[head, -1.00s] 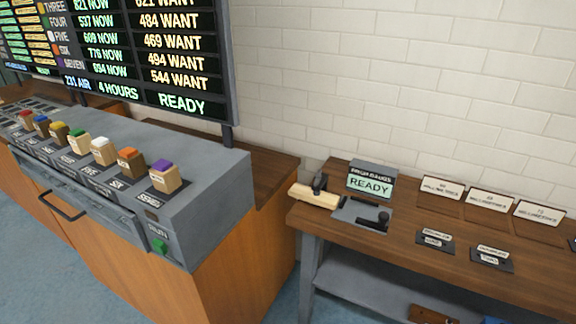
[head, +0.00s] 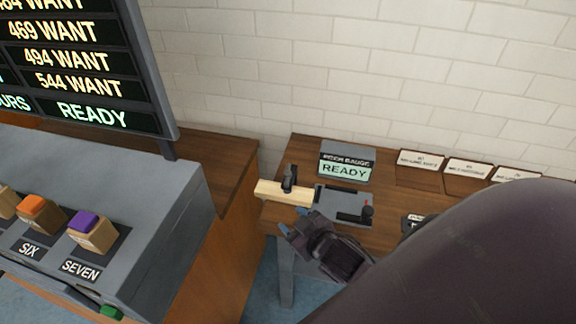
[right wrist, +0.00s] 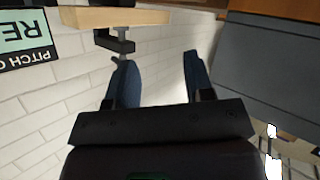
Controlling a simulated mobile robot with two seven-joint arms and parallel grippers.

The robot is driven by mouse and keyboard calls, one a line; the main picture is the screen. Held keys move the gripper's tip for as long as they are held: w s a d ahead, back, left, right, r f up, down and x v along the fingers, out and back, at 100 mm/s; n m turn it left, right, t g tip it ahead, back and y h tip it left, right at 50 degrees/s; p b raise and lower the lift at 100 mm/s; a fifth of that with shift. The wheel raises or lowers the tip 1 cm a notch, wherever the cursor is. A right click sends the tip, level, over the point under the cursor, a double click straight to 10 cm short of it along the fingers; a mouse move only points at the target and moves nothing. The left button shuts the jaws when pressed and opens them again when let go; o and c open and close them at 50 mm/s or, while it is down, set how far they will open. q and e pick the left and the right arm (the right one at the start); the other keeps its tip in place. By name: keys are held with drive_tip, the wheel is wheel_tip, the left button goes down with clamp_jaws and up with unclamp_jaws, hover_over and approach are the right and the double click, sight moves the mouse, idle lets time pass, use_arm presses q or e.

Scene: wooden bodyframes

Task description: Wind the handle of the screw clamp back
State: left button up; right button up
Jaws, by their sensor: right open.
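The black screw clamp (head: 290,178) sits on a pale wooden bar (head: 268,189) that sticks out past the left end of the bench. In the right wrist view the clamp (right wrist: 114,42) hangs at the edge of the wooden bar (right wrist: 145,17), and its screw with the handle end (right wrist: 121,58) shows close to the left finger's tip. I cannot tell whether finger and handle touch. My right gripper (head: 292,224) is open and empty, just below and in front of the bar; it also shows in the right wrist view (right wrist: 160,57). My left gripper is out of view.
A gauge sign reading READY (head: 345,164) and a grey plate with a black lever (head: 350,207) are on the bench right of the clamp. Label cards (head: 420,160) lie farther right. A grey console (head: 180,195) with coloured blocks stands left, across a gap.

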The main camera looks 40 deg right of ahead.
drive_tip(key=w+a+r+n+g+y+p, duration=0.25)
drive_tip(key=w+a+r+n+y, duration=0.85)
drive_tip(key=n+y, duration=0.55)
drive_tip(key=n+g+h+p, duration=0.2)
drive_tip(key=n+g+h, duration=0.6)
drive_tip(key=g+h, duration=0.65)
approach(287, 172)
drive_tip(key=shift+y, duration=0.4)
drive_tip(key=x, duration=0.5)
drive_tip(key=p+x, duration=0.1)
drive_tip(key=x, duration=0.2)
drive_tip(key=shift+s+d, duration=0.1)
drive_tip(key=shift+d, duration=0.25)
drive_tip(key=shift+s+a+f, duration=0.1)
drive_tip(key=shift+s+f, duration=0.05)
drive_tip(key=shift+f, duration=0.35)
